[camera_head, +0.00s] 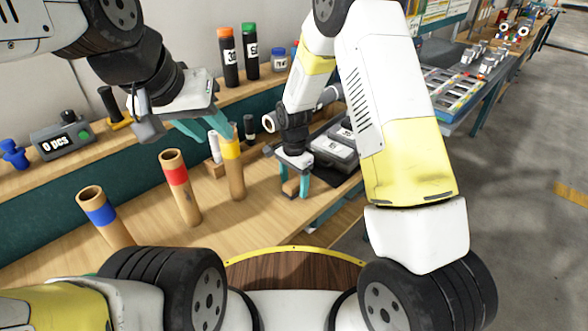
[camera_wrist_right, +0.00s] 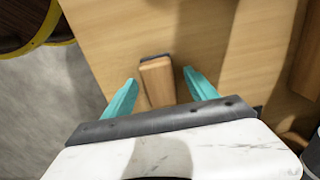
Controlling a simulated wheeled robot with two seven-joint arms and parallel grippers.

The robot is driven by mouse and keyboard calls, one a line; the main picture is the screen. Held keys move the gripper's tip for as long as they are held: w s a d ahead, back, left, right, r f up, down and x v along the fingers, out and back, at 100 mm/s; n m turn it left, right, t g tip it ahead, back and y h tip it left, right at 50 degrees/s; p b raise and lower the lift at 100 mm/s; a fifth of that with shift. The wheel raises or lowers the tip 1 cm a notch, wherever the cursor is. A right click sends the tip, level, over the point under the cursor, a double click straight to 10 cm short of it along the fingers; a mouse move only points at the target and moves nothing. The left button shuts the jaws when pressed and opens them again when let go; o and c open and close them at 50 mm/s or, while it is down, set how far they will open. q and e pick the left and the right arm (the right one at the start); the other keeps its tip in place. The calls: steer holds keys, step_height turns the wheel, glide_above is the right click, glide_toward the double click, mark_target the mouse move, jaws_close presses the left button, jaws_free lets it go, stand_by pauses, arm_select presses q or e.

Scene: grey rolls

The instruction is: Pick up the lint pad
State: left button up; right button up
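The lint pad looks like a small wooden block with a dark grey edge. It lies on the wooden table, between the fingers of my right gripper in the right wrist view (camera_wrist_right: 157,80), and it shows partly in the head view (camera_head: 290,187). My right gripper (camera_head: 299,180) points down with its teal fingers on either side of the block. In the right wrist view, my right gripper (camera_wrist_right: 155,92) is open, with gaps between fingers and block. My left gripper (camera_head: 207,128) is in the air above the back of the table, its teal fingers apart and nothing visible between them.
Cardboard tubes with blue (camera_head: 104,215), red (camera_head: 180,187) and yellow (camera_head: 233,168) bands stand on the table, left of my right gripper. Dark bins (camera_head: 338,145) stand behind it. A counter box (camera_head: 62,140) and marked bottles (camera_head: 229,62) sit on the back shelf.

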mark_target(293, 183)
jaws_close()
steer(key=shift+r, duration=0.2)
steer(key=shift+r, duration=0.65)
steer(key=shift+s+a+r, duration=0.1)
steer(key=shift+s+r, duration=0.1)
steer(key=shift+r, duration=0.85)
steer(key=s+a, duration=0.1)
steer(key=s, duration=0.4)
steer(key=s+a+r, duration=0.1)
steer(key=s+a, duration=0.1)
steer(key=s, duration=0.3)
steer(key=s+a, duration=0.1)
steer(key=s, duration=0.4)
steer(key=shift+a+r, duration=0.15)
steer(key=shift+a, duration=0.1)
